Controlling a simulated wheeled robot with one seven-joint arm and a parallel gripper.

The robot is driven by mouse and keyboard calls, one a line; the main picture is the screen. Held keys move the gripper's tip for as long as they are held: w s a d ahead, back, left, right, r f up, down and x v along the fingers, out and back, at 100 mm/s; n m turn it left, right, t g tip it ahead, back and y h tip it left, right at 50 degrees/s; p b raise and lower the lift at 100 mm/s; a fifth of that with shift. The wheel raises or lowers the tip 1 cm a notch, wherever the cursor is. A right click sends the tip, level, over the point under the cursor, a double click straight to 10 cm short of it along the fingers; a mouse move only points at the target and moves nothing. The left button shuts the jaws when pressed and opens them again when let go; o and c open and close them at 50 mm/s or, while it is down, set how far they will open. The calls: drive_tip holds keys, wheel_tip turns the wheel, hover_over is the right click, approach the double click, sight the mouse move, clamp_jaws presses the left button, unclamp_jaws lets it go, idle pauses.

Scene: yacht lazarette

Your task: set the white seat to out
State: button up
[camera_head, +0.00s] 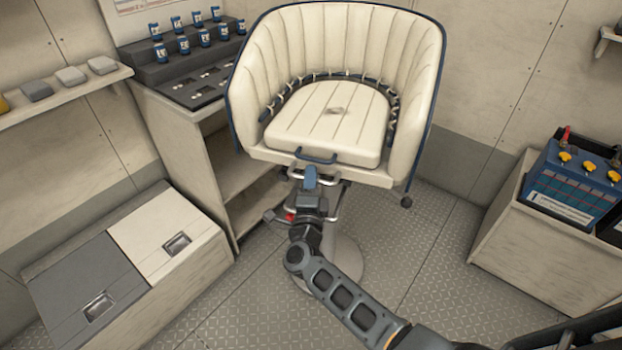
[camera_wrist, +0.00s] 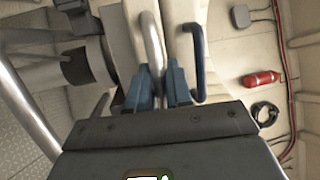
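The white seat (camera_head: 335,120) is a padded cream chair with a curved ribbed back and dark blue edging, on a round pedestal. Its cushion has a blue handle (camera_head: 316,156) at the front edge, also in the wrist view (camera_wrist: 198,60). A bent silver bar (camera_head: 297,172) sits below the seat's front edge; it shows in the wrist view (camera_wrist: 152,40) too. My gripper (camera_head: 310,178) is at this bar, just below the blue handle. In the wrist view its blue fingers (camera_wrist: 160,80) are close together on either side of the bar and appear to grip it.
A two-lid locker (camera_head: 150,255) stands at left, and a shelf unit with blue-capped bottles (camera_head: 185,45) behind it. A crate with a blue battery (camera_head: 575,180) stands at right. The patterned metal floor (camera_head: 430,250) right of the pedestal is clear.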

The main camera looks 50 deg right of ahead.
clamp_jaws()
drive_tip(key=shift+a, duration=0.1)
drive_tip(key=s+a+p, duration=0.1)
drive_tip(key=s+a, duration=0.2)
drive_tip(key=a, duration=0.5)
drive_tip(key=shift+s+a, duration=0.25)
drive_tip(key=shift+a, duration=0.1)
drive_tip(key=o, duration=0.5)
unclamp_jaws()
drive_tip(key=shift+o, duration=0.2)
